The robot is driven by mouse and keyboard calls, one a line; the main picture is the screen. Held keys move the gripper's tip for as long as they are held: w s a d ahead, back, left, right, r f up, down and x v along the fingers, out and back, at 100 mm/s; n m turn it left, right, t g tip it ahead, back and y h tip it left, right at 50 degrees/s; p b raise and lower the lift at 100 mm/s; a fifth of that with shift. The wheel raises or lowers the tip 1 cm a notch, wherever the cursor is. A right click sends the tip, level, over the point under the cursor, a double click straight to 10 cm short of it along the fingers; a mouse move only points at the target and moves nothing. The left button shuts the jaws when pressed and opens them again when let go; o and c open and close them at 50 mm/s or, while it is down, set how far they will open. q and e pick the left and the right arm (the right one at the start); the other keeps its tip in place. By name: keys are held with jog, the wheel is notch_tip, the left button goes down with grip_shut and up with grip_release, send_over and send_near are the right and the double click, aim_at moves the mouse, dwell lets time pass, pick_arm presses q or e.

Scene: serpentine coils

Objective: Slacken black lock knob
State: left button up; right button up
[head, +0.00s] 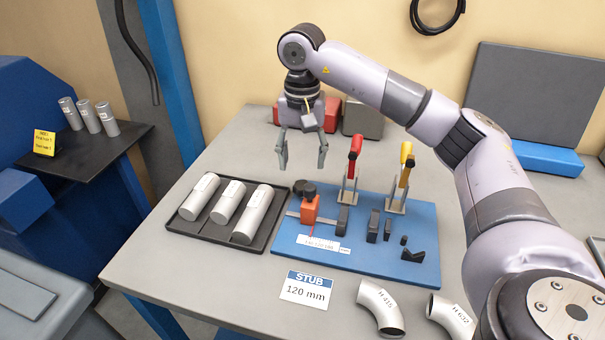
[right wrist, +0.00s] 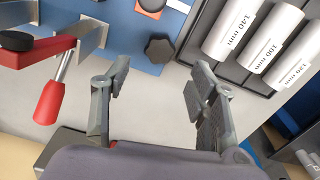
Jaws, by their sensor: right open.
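The black lock knob (head: 309,189) sits by the orange stop block (head: 310,211) on the left part of the blue fixture board (head: 384,262). In the right wrist view the knob (right wrist: 159,47) is a dark lobed disc beyond my fingertips, with the orange block (right wrist: 151,7) above it at the picture's edge. My right gripper (head: 303,160) is open and empty, pointing down above and behind the knob, apart from it. In the right wrist view its two fingers (right wrist: 158,88) are spread wide with bare bench between them. My left gripper is not in view.
A red toggle clamp (head: 354,162) and a yellow one (head: 405,165) stand upright on the board, right of my gripper. A black tray (head: 189,226) with three labelled silver tubes lies left. A "STUB 120 mm" card (head: 305,290) and two pipe elbows (head: 381,306) lie in front.

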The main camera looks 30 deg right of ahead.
notch_tip(320, 180, up, 4)
jog(key=shift+r, duration=0.2)
jog(key=shift+r, duration=0.1)
dwell(0.4)
